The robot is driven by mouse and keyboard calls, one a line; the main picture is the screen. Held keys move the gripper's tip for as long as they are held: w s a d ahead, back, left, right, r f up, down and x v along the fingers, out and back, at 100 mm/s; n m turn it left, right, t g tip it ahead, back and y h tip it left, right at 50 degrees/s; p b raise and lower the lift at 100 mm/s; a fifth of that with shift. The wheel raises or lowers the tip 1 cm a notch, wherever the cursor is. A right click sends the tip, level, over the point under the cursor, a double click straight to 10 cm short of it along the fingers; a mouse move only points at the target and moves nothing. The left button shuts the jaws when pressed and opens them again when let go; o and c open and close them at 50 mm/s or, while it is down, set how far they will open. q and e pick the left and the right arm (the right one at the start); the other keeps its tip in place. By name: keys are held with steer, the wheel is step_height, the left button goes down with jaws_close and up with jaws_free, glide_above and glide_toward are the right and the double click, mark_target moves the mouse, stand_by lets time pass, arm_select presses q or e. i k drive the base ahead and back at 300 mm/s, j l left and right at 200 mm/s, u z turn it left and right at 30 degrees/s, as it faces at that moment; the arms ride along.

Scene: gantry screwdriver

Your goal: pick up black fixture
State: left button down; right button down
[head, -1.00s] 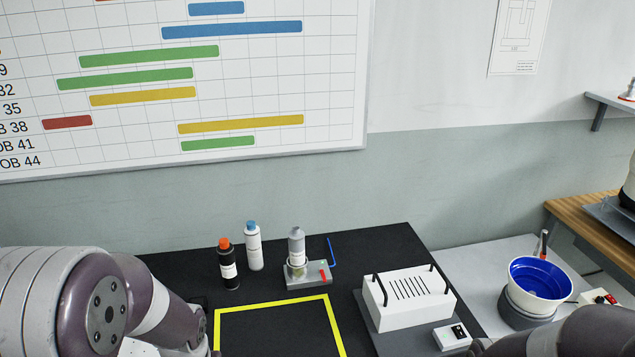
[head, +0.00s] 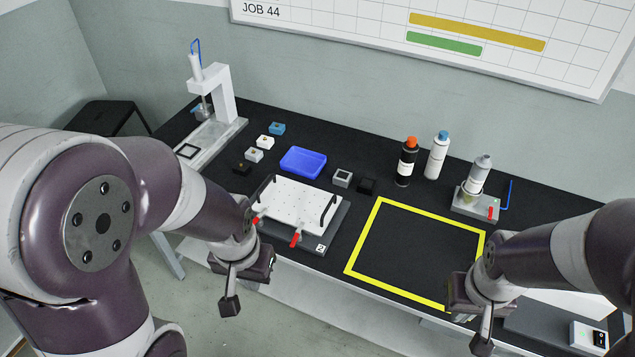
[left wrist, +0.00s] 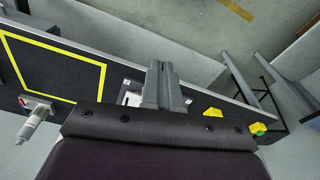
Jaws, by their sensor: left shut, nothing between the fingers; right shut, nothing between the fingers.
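Two small dark pieces fit the black fixture, and I cannot tell which is meant. One black block (head: 366,186) lies on the black table beside a grey block (head: 342,178). Another small black piece (head: 242,168) ends a row of small blocks at the left. My left gripper (head: 229,305) is shut and empty, hanging in front of the table's near edge, apart from both. It also shows in the left wrist view (left wrist: 162,88). My right gripper (head: 482,345) is shut and empty at the near edge, below the yellow frame.
A white plate fixture (head: 298,208) with red clamps stands before the left arm. A blue tray (head: 303,161), a gantry screwdriver (head: 222,92), bottles (head: 407,160) and a metal stand (head: 472,203) occupy the back. The yellow-outlined area (head: 418,245) is clear.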

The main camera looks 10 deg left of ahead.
mark_target(366, 185)
steer(key=i+j+z, duration=0.1)
steer(key=i+z, duration=0.15)
steer(key=z, duration=0.25)
steer(key=i+j+z, duration=0.15)
steer(key=z, duration=0.3)
steer(key=i+j+z, duration=0.3)
steer(key=z, duration=0.2)
